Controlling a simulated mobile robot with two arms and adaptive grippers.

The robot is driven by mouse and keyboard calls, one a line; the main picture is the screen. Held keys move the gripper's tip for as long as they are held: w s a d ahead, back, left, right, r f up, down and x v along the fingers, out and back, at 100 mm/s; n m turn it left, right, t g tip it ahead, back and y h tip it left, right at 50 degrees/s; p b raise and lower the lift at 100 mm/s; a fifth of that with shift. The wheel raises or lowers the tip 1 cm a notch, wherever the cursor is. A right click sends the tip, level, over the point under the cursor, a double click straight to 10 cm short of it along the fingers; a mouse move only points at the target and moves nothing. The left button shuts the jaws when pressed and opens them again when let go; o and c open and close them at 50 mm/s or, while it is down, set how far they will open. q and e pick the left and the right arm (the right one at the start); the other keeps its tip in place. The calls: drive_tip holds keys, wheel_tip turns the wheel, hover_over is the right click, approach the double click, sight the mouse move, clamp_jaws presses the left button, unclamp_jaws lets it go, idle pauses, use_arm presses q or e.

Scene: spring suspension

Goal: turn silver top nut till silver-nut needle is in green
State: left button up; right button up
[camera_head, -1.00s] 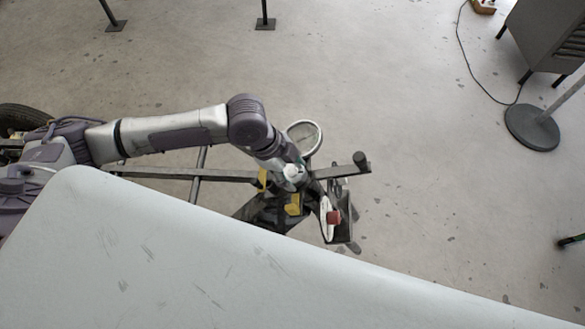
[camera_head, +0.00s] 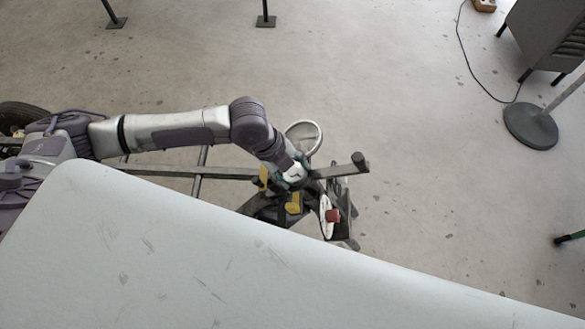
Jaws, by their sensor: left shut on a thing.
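My left arm reaches in from the left, and its gripper (camera_head: 292,180) is low at the dark metal frame (camera_head: 228,173). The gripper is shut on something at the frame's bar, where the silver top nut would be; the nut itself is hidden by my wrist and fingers. A round, white-faced dial with a rim (camera_head: 304,135) stands just behind the wrist. No needle or green zone can be made out. My right gripper is not in view.
Yellow blocks (camera_head: 293,204) sit on the frame beside the gripper. A large pale panel (camera_head: 200,260) fills the foreground and covers the lower part. A grey cabinet (camera_head: 548,35) and a round stand base (camera_head: 531,126) are at the right. The floor between is clear.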

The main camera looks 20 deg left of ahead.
use_arm(q)
drive_tip(key=shift+s+f, duration=0.1)
idle(0.3)
drive_tip(key=o, duration=1.2)
drive_tip(key=shift+c, duration=0.2)
drive_tip(key=shift+a+r, duration=0.15)
drive_tip(key=shift+r, duration=0.3)
drive_tip(key=v, duration=1.1)
